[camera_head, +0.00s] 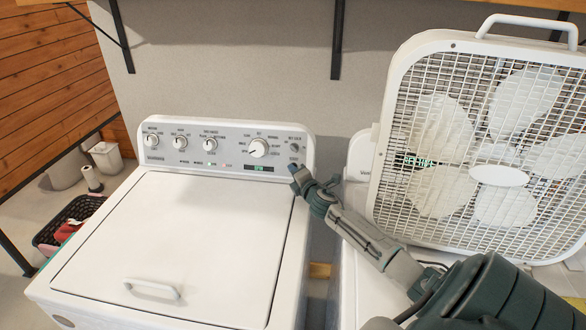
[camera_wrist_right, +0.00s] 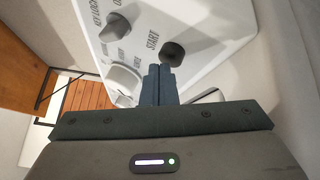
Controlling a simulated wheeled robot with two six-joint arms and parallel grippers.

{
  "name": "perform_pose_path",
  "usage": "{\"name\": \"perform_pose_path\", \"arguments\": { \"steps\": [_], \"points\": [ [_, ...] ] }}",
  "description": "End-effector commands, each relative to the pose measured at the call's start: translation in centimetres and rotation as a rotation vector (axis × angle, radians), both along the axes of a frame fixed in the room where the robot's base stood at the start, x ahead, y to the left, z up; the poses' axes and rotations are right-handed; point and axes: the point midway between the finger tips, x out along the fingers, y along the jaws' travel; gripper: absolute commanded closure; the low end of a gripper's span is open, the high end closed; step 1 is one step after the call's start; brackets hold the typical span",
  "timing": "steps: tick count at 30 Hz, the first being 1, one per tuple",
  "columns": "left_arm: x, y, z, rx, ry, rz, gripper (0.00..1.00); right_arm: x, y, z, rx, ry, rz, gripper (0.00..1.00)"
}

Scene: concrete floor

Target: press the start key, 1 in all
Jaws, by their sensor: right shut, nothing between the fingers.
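The washing machine (camera_head: 180,240) stands with its lid shut and its control panel (camera_head: 225,145) along the back. In the right wrist view the start key (camera_wrist_right: 172,52) is a dark round button beside the word START on the white panel. My right gripper (camera_head: 294,169) is at the panel's right end, and in the head view it covers the start key or nearly so. In the right wrist view its fingers (camera_wrist_right: 160,70) are shut and empty, with their tips right beside the key's lower edge. I cannot tell whether they touch it. My left gripper is not in view.
Several knobs, such as the large dial (camera_head: 258,148), and a lit display (camera_head: 258,168) are on the panel. A white box fan (camera_head: 385,150) stands to the right, behind my right arm. A dark basket (camera_head: 50,235) sits on the floor at left. Shelf brackets (camera_head: 338,40) hang above.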

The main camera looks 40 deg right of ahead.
Motion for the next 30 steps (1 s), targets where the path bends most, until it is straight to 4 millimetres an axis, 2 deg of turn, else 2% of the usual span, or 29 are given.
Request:
{"name": "perform_pose_path", "arguments": {
  "steps": [7,17,30],
  "points": [
    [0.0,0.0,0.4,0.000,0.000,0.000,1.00,-0.8,0.9,0.4,0.000,0.000,0.001,1.00],
    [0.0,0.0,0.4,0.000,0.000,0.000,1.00,-0.8,1.1,0.4,0.000,0.000,0.000,1.00],
    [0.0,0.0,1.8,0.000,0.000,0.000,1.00,-3.2,4.0,1.7,0.000,0.000,0.001,1.00]
  ]
}}
